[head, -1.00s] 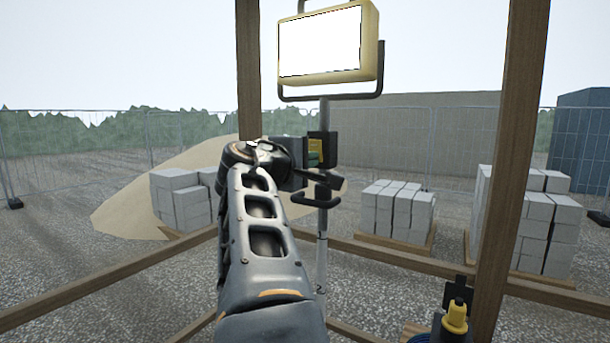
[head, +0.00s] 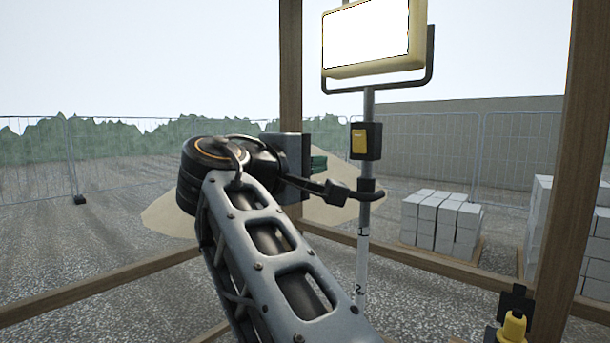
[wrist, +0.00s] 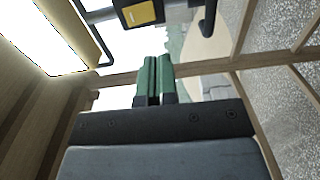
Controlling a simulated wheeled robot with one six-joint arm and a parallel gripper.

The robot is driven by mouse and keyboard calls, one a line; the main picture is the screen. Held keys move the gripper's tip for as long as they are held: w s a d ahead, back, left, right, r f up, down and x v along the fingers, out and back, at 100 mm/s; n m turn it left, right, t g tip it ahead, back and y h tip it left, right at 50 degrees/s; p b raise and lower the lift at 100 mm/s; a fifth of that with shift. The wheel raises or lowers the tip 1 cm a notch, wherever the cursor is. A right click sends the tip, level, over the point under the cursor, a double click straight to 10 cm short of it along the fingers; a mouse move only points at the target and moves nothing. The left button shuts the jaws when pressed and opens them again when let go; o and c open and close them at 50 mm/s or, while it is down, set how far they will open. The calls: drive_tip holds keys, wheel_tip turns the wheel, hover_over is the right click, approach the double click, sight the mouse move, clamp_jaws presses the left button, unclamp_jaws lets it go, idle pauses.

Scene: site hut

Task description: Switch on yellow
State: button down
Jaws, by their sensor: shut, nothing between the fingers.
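A yellow rocker switch (head: 359,141) sits on a black box fixed to the pole of a work lamp (head: 372,42). The lamp panel is bright white in a yellow frame. In the wrist view the yellow switch (wrist: 139,12) shows at the top, beyond the fingertips. My gripper (head: 318,162) is left of the switch box and a little lower in the head view, apart from it. Its green fingers (wrist: 153,76) are closed together with nothing between them. My arm partly hides the gripper in the head view.
A black handle (head: 362,194) juts from the pole below the switch box. Wooden posts (head: 572,170) and rails frame the opening. Pale block stacks (head: 440,220) stand outside on gravel. A yellow-topped item (head: 513,326) is at the lower right.

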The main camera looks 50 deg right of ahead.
drive_tip(key=shift+a+f, duration=0.15)
drive_tip(key=shift+a, duration=0.95)
drive_tip(key=w+a+f+n+t+y, duration=0.1)
drive_tip(key=w+a+f+t+y, duration=0.2)
drive_tip(key=f, duration=0.4)
drive_tip(key=w+f+t+y, duration=0.1)
drive_tip(key=w+f+y, duration=0.1)
drive_tip(key=w+f, duration=0.35)
drive_tip(key=w+a+f+n+t+y, duration=0.1)
drive_tip(key=w+a+f+t+y, duration=0.15)
drive_tip(key=f, duration=0.55)
drive_tip(key=s+a+f+m+g+y, duration=0.1)
drive_tip(key=a+f+y, duration=0.4)
drive_tip(key=f, duration=0.6)
drive_tip(key=s+a+f+m+g+y, duration=0.1)
drive_tip(key=s+a+f+y, duration=0.2)
drive_tip(key=a+f, duration=0.6)
wheel_tip(320, 180, down, 3)
drive_tip(key=shift+s+a+r+y, duration=0.1)
drive_tip(key=shift+s+a+y, duration=0.3)
drive_tip(key=shift+y, duration=0.75)
drive_tip(key=shift+g, duration=0.25)
